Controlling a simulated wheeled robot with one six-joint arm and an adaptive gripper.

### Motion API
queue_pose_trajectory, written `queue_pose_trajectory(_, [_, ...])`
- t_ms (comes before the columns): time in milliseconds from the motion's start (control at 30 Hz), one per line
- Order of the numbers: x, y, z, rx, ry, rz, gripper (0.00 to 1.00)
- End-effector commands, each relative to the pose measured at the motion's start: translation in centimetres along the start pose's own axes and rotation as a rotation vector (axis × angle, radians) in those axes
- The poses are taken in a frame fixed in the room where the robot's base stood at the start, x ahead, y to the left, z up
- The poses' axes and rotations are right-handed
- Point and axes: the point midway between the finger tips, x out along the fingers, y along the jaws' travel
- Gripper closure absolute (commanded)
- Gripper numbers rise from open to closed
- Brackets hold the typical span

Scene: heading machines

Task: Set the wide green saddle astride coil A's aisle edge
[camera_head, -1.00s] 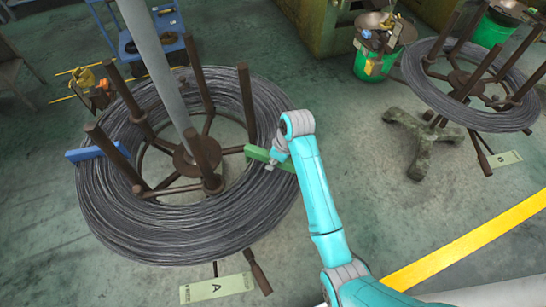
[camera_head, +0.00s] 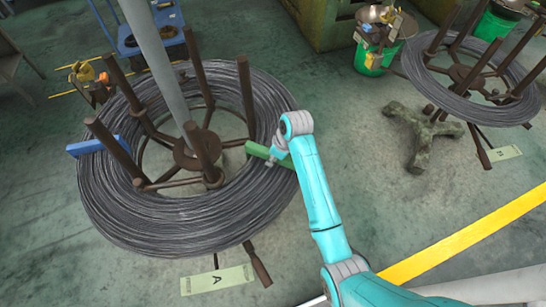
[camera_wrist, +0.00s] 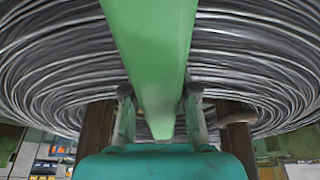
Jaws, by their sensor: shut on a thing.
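The green saddle (camera_head: 257,149) is a long bar lying across the right side of the wire of coil A (camera_head: 110,208). My gripper (camera_head: 277,158) is shut on it at the coil's right edge. In the wrist view, the saddle (camera_wrist: 150,45) runs between the two fingers of my gripper (camera_wrist: 160,108), with the coil's wire (camera_wrist: 250,65) behind it. I cannot tell whether the saddle rests on the wire or hangs just above it. Its underside is hidden. The label A (camera_head: 217,280) lies on the floor below the coil.
A blue saddle (camera_head: 84,148) sits on coil A's left side. Brown upright posts (camera_head: 246,97) stand inside the coil, and a grey pole (camera_head: 155,60) crosses it. A second coil (camera_head: 425,75) and a rusty stand base (camera_head: 420,135) are at right.

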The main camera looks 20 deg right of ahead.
Motion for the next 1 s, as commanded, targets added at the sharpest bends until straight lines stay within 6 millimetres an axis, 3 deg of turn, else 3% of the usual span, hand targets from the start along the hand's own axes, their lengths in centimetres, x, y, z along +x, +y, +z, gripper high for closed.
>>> queue_pose_trajectory(33, [1.3,-0.4,0.9,0.007,-0.019,-0.012,1.0])
queue_pose_trajectory(100, [1.3,-0.4,0.9,0.007,-0.019,-0.012,1.0])
queue_pose_trajectory(133, [1.3,-0.4,0.9,0.007,-0.02,-0.012,0.65])
queue_pose_trajectory(233, [1.3,-0.5,1.0,0.007,-0.02,-0.013,0.43])
queue_pose_trajectory(767, [0.9,-0.5,0.9,0.007,-0.019,-0.016,0.43])
queue_pose_trajectory(1000, [-2.2,-0.2,0.6,0.006,-0.014,-0.01,0.43])
